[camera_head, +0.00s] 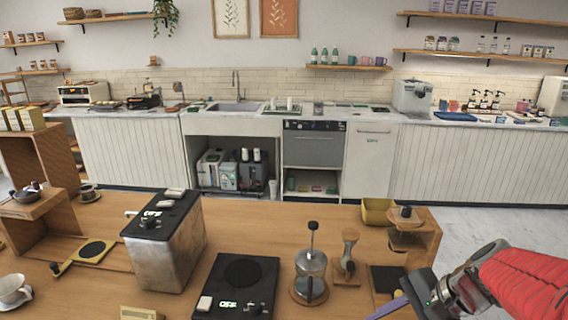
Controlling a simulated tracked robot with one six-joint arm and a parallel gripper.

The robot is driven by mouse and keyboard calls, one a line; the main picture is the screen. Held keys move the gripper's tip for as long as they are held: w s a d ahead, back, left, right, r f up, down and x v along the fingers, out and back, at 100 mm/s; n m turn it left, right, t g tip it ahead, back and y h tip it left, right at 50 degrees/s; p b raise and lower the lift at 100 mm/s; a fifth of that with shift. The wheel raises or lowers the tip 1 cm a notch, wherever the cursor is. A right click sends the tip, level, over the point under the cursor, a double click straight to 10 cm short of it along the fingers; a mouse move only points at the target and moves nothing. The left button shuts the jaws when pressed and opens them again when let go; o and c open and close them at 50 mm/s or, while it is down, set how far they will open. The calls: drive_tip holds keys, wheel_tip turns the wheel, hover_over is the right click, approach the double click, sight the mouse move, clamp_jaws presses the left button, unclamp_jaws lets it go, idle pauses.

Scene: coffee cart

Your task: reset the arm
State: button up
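My arm, with a red padded sleeve, reaches in from the right edge in the head view. My gripper (408,302) is at the lower right, low over the front right of the wooden table (330,222). A thin purple bar shows at its left tip; I cannot tell whether it is a finger or a held thing. The fingertips are partly cut off by the bottom edge, so the opening between them does not show.
Near the gripper stand a glass press (311,272), a wooden-handled tool (348,258) and a small wooden stand (410,228). A black scale (238,284) and a metal machine (168,245) are further left. Open floor lies behind the table.

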drive_tip(key=s+a+r+n+t+h, duration=0.2)
drive_tip(key=s+a+r+n+h, duration=0.2)
drive_tip(key=n, duration=0.9)
drive_tip(key=shift+s+a+r+n+t+h, duration=0.15)
drive_tip(key=shift+s+r+n+t+h, duration=0.15)
drive_tip(key=shift+s+r+h, duration=1.1)
drive_tip(key=shift+s+f+y, duration=0.35)
drive_tip(key=shift+y, duration=0.15)
